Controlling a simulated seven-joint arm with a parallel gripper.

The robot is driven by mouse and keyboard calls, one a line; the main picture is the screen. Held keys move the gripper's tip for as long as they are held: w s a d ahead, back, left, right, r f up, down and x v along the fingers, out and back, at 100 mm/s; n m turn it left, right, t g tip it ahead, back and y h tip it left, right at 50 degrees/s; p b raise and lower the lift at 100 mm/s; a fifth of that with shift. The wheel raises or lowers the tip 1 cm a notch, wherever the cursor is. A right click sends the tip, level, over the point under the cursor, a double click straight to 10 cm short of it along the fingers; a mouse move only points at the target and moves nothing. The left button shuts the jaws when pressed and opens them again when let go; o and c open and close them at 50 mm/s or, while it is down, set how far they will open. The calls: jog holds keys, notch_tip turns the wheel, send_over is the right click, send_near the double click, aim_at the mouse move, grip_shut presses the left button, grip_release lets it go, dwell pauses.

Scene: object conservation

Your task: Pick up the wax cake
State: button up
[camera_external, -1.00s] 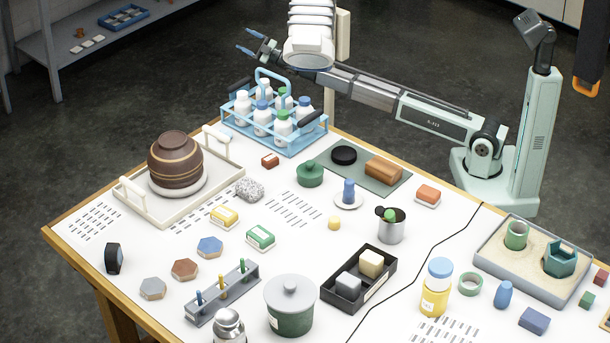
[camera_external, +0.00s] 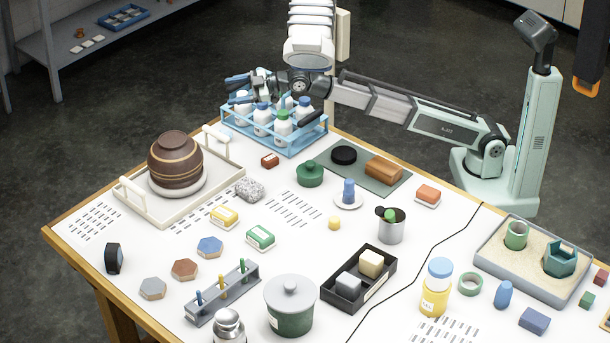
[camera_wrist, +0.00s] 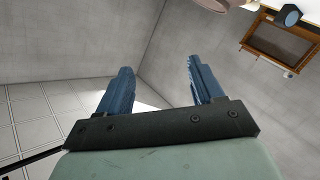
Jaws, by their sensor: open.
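No label names the wax cake, so I cannot tell for sure which thing it is. A small yellow round piece (camera_external: 334,223) lies on the white table top near its middle. A cream block (camera_external: 371,263) sits in a black tray (camera_external: 378,290) beside a grey block (camera_external: 348,285). My gripper (camera_external: 236,83) is at the back left, above and behind the blue bottle rack, far from both pieces. In the wrist view my gripper (camera_wrist: 158,66) has its two blue fingers apart with nothing between them.
The blue rack (camera_external: 290,150) of capped bottles stands close below my gripper. A brown pot (camera_external: 175,160) stands on a white tray. A grey steel cup (camera_external: 391,230) and a blue peg on a white dish (camera_external: 348,202) are near the yellow piece. A dark cable crosses the table.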

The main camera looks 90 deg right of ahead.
jog(key=s+a+f+g+y, duration=0.1)
jog(key=s+a+f+g, duration=0.25)
jog(key=s+a, duration=0.4)
jog(key=g+y, duration=0.2)
jog(key=g, duration=0.7)
send_near(335, 218)
jog(key=x, duration=0.3)
jog(key=shift+w+a+f, duration=0.1)
jog(key=shift+a, duration=0.35)
jog(key=shift+d+x, duration=0.15)
jog(key=shift+x, duration=1.15)
jog(key=shift+d+x, duration=0.1)
jog(key=shift+x, duration=1.2)
jog(key=shift+c, duration=0.2)
jog(key=c, duration=1.1)
